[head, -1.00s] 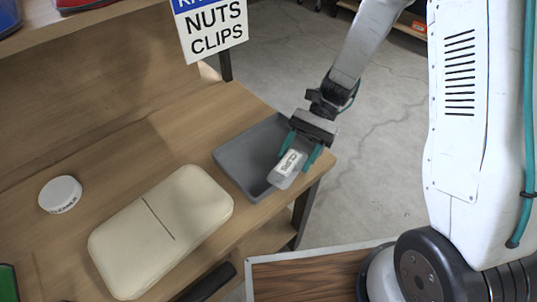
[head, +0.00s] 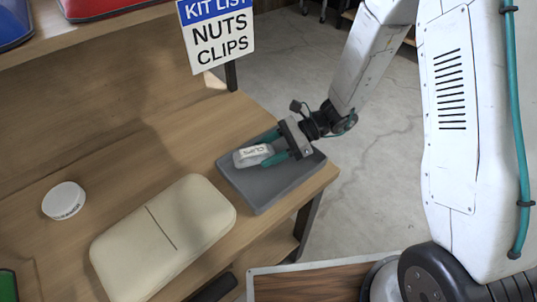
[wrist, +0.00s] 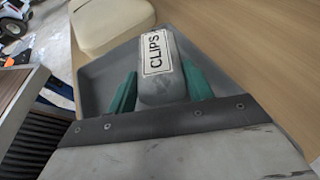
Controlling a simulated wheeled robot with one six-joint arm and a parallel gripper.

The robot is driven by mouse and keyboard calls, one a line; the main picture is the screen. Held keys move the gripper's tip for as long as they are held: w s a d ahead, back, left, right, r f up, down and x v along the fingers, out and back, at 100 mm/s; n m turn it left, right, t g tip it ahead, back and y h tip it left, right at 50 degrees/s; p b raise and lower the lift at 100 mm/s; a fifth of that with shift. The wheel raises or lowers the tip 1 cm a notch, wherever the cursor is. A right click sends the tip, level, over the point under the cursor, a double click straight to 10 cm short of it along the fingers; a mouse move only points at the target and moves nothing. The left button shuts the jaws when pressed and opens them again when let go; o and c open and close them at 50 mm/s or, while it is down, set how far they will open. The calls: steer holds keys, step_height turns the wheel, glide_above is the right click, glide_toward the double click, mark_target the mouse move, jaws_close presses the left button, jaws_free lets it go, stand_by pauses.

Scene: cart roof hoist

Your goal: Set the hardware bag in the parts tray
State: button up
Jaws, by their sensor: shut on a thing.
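The hardware bag (head: 252,155) is a small grey pouch with a white label reading "CLIPS". My gripper (head: 277,149) has its teal fingers shut on the bag's sides, above the grey parts tray (head: 262,202). In the wrist view the bag (wrist: 160,89) sits between the fingers (wrist: 161,92), over the tray (wrist: 93,97). The bag covers part of the tray's far-left side in the head view. I cannot tell whether the bag touches the tray floor.
A cream case (head: 165,240) lies left of the tray on the wooden bench (head: 130,150). A white round tub (head: 64,201) stands further left. A sign (head: 217,35) reading "KIT LIST NUTS CLIPS" stands behind the tray. Bare bench lies between them.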

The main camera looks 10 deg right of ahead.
steer(key=shift+f, duration=0.9)
steer(key=shift+f, duration=0.1)
steer(key=o, duration=1)
steer(key=v, duration=1.2)
steer(key=shift+w, duration=0.1)
steer(key=s+d+r+n+t+h, duration=0.1)
steer(key=s+d+r+n+h, duration=0.2)
steer(key=s+r, duration=0.4)
steer(key=s+d+r+n+t+h, duration=0.1)
steer(key=s+d+r+n+h, duration=0.3)
steer(key=s+r+n+h, duration=0.2)
steer(key=s+d+r+n+t+h, duration=0.2)
steer(key=s+d+r+n+h, duration=0.2)
steer(key=s+r, duration=0.5)
steer(key=shift+s+r+n, duration=0.1)
steer(key=shift+s+n, duration=0.5)
steer(key=shift+n, duration=0.7)
